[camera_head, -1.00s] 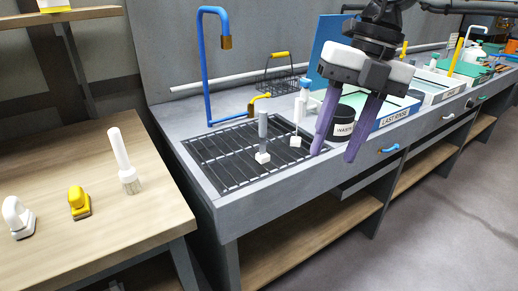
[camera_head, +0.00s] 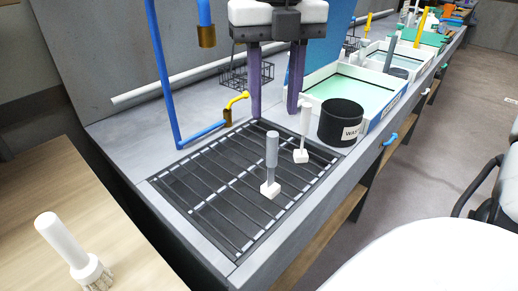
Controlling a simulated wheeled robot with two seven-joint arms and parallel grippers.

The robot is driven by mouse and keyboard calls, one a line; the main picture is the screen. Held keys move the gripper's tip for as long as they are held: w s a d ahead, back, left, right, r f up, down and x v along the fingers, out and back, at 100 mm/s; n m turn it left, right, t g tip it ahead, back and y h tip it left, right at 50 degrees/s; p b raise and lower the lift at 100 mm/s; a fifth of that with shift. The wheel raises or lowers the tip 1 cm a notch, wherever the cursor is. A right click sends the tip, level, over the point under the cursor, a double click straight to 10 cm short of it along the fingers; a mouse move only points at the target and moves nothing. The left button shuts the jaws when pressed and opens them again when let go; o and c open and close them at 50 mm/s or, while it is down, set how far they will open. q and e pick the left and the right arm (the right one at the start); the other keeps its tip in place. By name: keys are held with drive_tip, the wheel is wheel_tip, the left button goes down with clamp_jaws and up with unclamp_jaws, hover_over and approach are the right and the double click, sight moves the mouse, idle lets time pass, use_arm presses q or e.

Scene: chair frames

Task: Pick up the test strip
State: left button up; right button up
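I cannot pick out a test strip for certain. Two small upright tools with white square bases stand on the dark drain grate (camera_head: 215,200): a grey-handled one (camera_head: 271,150) and a white-handled one (camera_head: 304,130). My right gripper (camera_head: 275,112) comes in from the top with two purple fingers pointing down. The fingers are spread apart with nothing visible between them. They appear over the back part of the grate, behind the grey-handled tool; their exact height is unclear. The right-hand finger shows close to the white handle in the picture. My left gripper is out of view.
A black waste cup (camera_head: 341,122) stands right of the grate, before a green-bottomed tray (camera_head: 376,87). A blue pipe (camera_head: 160,80), yellow tap (camera_head: 237,103) and wire basket (camera_head: 237,76) stand behind. A white brush (camera_head: 66,242) is on the wooden table (camera_head: 60,190).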

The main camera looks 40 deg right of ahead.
sight(272, 145)
drive_tip(key=f, duration=0.3)
drive_tip(key=shift+s+f, duration=0.25)
drive_tip(key=shift+f, duration=0.15)
drive_tip(key=f, duration=0.5)
drive_tip(key=shift+a+f, duration=0.1)
drive_tip(key=shift+a, duration=0.2)
clamp_jaws()
